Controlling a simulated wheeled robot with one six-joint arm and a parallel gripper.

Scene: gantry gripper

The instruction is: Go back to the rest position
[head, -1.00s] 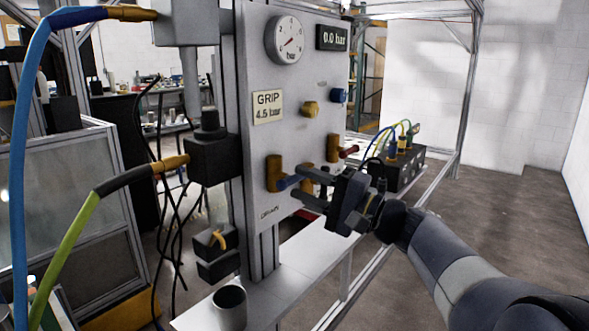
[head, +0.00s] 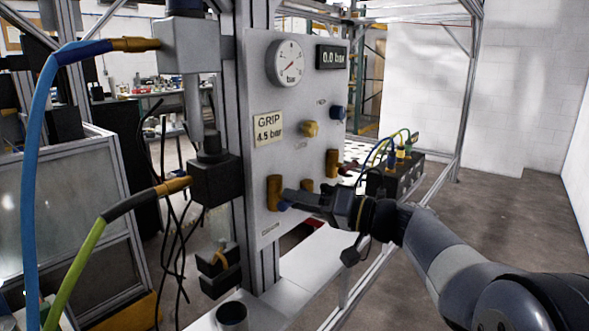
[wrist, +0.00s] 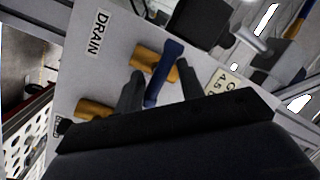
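My gripper (head: 288,199) is at the lower part of the grey valve panel (head: 258,165), at the end of my outstretched arm. In the wrist view my gripper (wrist: 160,68) has its two fingers apart. The blue lever (wrist: 165,70) of a brass valve (wrist: 143,60) shows between them, with gaps at both sides. In the head view this brass valve (head: 274,192) is at the panel's lower left, and its blue lever (head: 284,206) is mostly hidden by the fingers. I cannot tell whether a finger touches the lever.
The panel carries a gauge (head: 286,62), a 0.0 bar display (head: 332,57), a GRIP 4.5 bar label (head: 268,128) and other knobs and valves. A black box with hoses (head: 397,178) stands behind my arm. A dark cup (head: 232,317) stands at the front. Open floor (head: 520,220) lies right.

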